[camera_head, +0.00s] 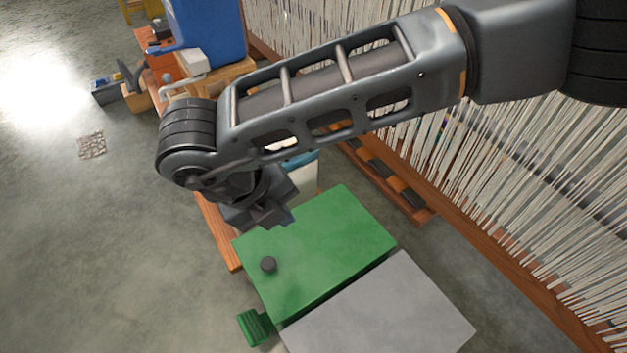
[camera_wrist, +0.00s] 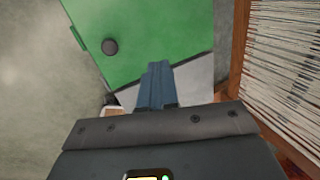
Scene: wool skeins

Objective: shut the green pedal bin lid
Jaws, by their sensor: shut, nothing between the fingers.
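The green pedal bin lid (camera_head: 325,245) shows as a broad green panel with a dark round knob (camera_head: 268,264) near its left corner. A ribbed green pedal (camera_head: 255,326) sticks out low at the bin's left. I cannot tell whether the lid lies fully down. My gripper (camera_head: 287,218) is shut and empty, at the lid's upper left edge in the head view; contact is not clear. In the wrist view, the blue-grey fingers (camera_wrist: 155,84) are together in front of the green lid (camera_wrist: 165,30), and the knob (camera_wrist: 109,46) is to their left.
A flat grey panel (camera_head: 380,310) adjoins the lid. A rack of pale hanging yarn (camera_head: 480,180) on a wooden base runs along the right. A blue container (camera_head: 207,32) and boxes stand at the back. The grey floor (camera_head: 120,230) at left is mostly clear.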

